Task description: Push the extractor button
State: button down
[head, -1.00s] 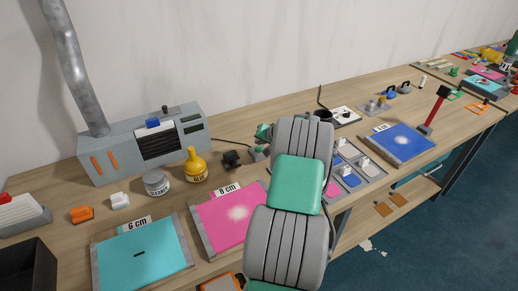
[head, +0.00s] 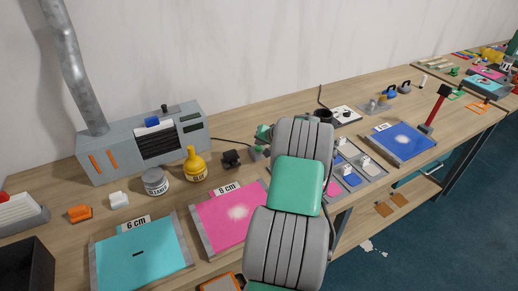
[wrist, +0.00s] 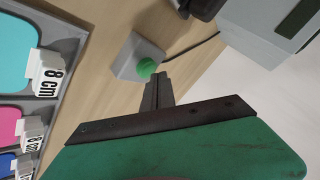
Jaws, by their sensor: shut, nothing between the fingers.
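The extractor button is a round green knob (wrist: 147,68) on a small grey box (wrist: 136,56) in the wrist view, with a dark cable running from it. In the head view the grey box (head: 257,153) shows only partly beside my arm. My gripper (wrist: 160,78) is shut and empty, its thin dark fingertips just beside the green knob. I cannot tell whether they touch it. In the head view my arm hides most of the gripper, with a green part of it (head: 263,132) showing. The grey extractor (head: 145,145) stands at the back left with a metal pipe (head: 70,70).
A black object (head: 231,159) stands close to the button box. A yellow glue bottle (head: 194,168) and a cleaner jar (head: 156,183) are to its left. Pink (head: 225,222) and cyan (head: 138,258) panels lie in front.

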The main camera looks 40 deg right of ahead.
aim_at(260, 149)
jog(key=shift+f+b, duration=0.5)
dwell(0.4)
jog(key=shift+r, duration=0.1)
jog(key=shift+r+p, duration=0.4)
jog(key=shift+r, duration=0.45)
notch_tip(260, 149, up, 6)
jog(key=shift+p, duration=1.25)
